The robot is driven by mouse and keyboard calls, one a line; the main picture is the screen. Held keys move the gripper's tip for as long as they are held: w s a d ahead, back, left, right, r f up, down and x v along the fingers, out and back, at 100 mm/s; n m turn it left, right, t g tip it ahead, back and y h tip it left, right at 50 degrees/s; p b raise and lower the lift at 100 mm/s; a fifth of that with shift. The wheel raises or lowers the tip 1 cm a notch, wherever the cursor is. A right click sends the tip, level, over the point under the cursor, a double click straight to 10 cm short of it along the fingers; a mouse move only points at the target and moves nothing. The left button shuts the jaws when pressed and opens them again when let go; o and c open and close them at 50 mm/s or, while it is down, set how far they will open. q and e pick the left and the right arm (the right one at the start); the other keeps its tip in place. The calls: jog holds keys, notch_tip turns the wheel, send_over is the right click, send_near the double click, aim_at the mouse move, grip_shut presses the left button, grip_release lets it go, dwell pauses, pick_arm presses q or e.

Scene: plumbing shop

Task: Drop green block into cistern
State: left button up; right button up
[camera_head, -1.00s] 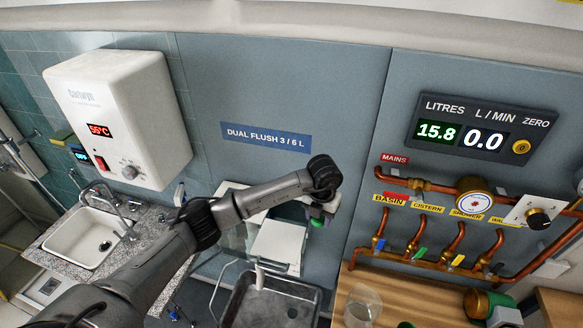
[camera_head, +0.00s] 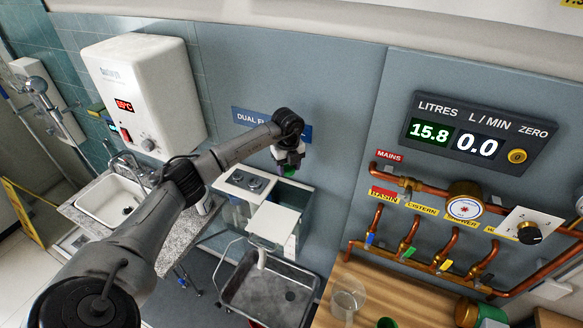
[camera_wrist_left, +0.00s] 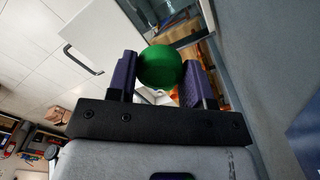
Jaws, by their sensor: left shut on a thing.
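My left gripper (camera_head: 290,166) hangs at the end of the raised arm, in front of the dual flush sign. It is shut on the green block (camera_wrist_left: 161,66), which looks rounded in the left wrist view and sits between the two purple fingers. Only a small green part shows under the gripper in the head view. The cistern (camera_head: 237,213), a pale, partly see-through box, stands below on the wall, with an open part at its right under the gripper. I cannot tell the exact height gap. My right gripper is out of view.
A white panel (camera_head: 275,223) lies at the cistern's front. A grey tray-like basin (camera_head: 238,290) stands below it. The sink (camera_head: 92,207) and white heater (camera_head: 160,85) are at left. Copper pipes (camera_head: 365,205) and a wooden bench (camera_head: 388,290) with a clear jug are at right.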

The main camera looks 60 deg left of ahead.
pick_arm(q)
jog(key=shift+f+b, duration=1.3)
jog(key=shift+f, duration=0.35)
notch_tip(320, 180, down, 2)
jog(key=shift+f+b, duration=0.15)
jog(key=shift+b, duration=0.75)
jog(key=o, duration=1)
jog(key=shift+c, duration=0.2)
notch_tip(320, 180, up, 14)
jog(key=shift+f+b, duration=0.1)
jog(key=shift+b, duration=0.9)
